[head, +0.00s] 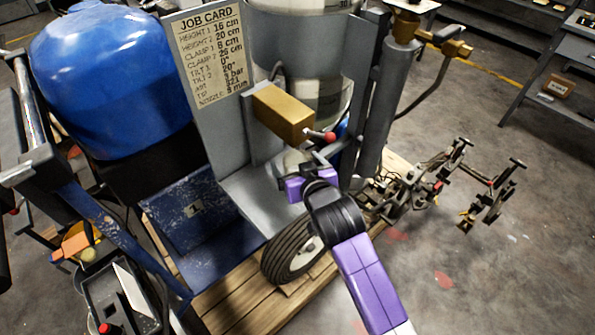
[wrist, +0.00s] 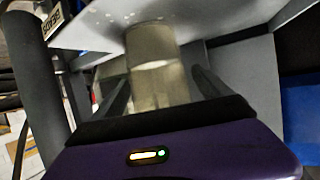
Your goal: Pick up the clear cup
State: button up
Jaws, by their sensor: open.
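The clear cup (wrist: 155,75) shows in the wrist view as a pale, see-through cylinder against a grey metal surface. In the head view, a pale rounded shape (head: 289,161) below the brass block looks like the same cup, partly hidden by my gripper. My gripper (head: 309,176) is open, at the striper's front under the brass block. In the wrist view its two dark fingers stand on either side of the cup, with visible gaps. Whether the cup lies fully between the fingertips or just beyond them, I cannot tell.
A brass block (head: 283,114) with a red-tipped lever juts out above my gripper. A job card (head: 209,48) is on the grey panel. A black tyre (head: 291,251) is below. A blue tank (head: 110,80) stands left.

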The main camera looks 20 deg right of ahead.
jog(key=shift+x, duration=0.95)
jog(key=shift+f, duration=0.1)
jog(key=c, duration=1.8)
